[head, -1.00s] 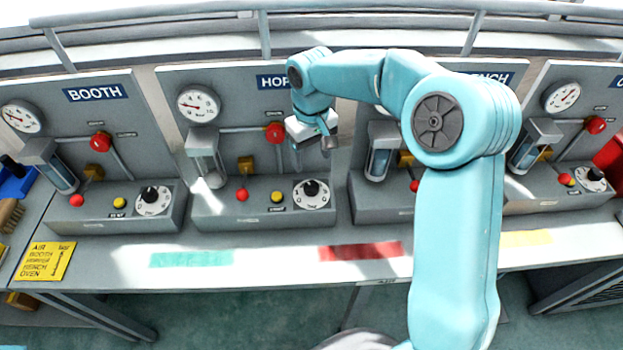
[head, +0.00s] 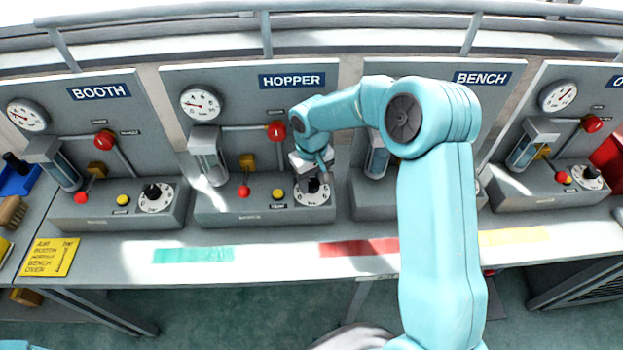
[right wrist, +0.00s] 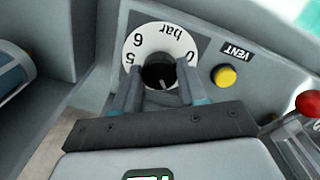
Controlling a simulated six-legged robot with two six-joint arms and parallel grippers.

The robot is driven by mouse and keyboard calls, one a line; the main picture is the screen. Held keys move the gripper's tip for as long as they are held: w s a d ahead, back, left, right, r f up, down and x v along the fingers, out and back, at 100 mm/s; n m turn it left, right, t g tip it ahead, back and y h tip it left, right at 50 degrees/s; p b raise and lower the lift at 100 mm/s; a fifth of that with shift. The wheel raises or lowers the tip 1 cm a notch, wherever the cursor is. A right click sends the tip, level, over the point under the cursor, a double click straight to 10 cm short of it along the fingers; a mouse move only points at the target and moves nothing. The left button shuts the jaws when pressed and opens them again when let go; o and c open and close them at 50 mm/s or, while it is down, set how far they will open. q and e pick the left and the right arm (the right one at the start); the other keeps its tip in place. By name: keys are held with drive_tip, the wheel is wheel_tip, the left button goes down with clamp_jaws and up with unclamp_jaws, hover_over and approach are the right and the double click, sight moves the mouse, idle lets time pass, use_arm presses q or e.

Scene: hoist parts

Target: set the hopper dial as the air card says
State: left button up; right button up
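The hopper dial (head: 312,197) is a white numbered disc with a black knob, on the grey HOPPER station. In the right wrist view the dial (right wrist: 133,48) shows 5, 6, 0 and "bar". My right gripper (head: 313,180) is at the dial from above. In the right wrist view its two fingers (right wrist: 159,72) stand apart on either side of the black knob (right wrist: 157,76), open around it; firm contact does not show. The yellow air card (head: 62,267) lies at the bench's left end, its values too small to read. My left gripper is out of view.
A yellow VENT button (head: 278,194) and a red knob (head: 244,191) sit left of the dial. The hopper gauge (head: 200,104) and red valve handle (head: 277,131) are above. BOOTH (head: 99,92) and BENCH (head: 482,78) stations flank it. The bench front is clear.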

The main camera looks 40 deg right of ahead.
drive_tip(key=shift+c, duration=1.1)
drive_tip(key=shift+n, duration=0.3)
drive_tip(key=n+b, duration=0.1)
drive_tip(key=n, duration=0.1)
drive_tip(key=shift+n, duration=0.4)
drive_tip(key=shift+r+n, duration=0.1)
drive_tip(key=shift+n, duration=2.1)
drive_tip(key=o, duration=1.1)
drive_tip(key=shift+c, duration=0.2)
